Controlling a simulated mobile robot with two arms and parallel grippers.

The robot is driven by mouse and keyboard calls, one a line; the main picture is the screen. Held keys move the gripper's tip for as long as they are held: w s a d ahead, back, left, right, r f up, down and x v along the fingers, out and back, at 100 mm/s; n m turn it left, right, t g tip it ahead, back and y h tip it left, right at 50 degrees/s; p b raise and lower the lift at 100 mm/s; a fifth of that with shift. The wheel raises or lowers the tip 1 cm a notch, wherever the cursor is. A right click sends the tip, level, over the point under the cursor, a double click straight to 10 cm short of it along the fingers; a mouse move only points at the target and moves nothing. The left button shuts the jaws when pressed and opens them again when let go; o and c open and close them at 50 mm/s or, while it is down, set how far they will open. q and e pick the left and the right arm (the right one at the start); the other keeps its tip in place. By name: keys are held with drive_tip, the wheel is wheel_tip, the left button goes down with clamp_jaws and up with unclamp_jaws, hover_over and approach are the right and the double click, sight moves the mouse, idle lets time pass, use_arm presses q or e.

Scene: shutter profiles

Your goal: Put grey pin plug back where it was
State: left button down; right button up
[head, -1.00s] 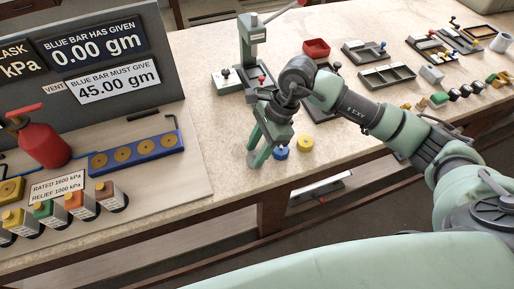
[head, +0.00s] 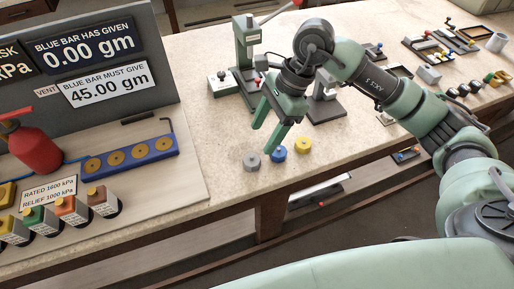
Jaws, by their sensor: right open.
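The grey pin plug (head: 251,161) stands on the bench top near its front edge, at the left end of a short row. The blue plug (head: 278,153) is beside it and the yellow plug (head: 303,145) is at the right end. My right gripper (head: 263,138) points down behind and above the grey and blue plugs, with its fingers apart and nothing between them. The grey plug is clear of the fingers. My left gripper is out of view.
A green press (head: 242,60) stands behind my right gripper. A blue strip with several brass rings (head: 130,155) and a red flask (head: 34,148) are on the left panel. Small trays and parts lie at the right. Bench between panel and plugs is clear.

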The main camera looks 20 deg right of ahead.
drive_tip(key=shift+b+v, duration=0.35)
drive_tip(key=shift+v, duration=2)
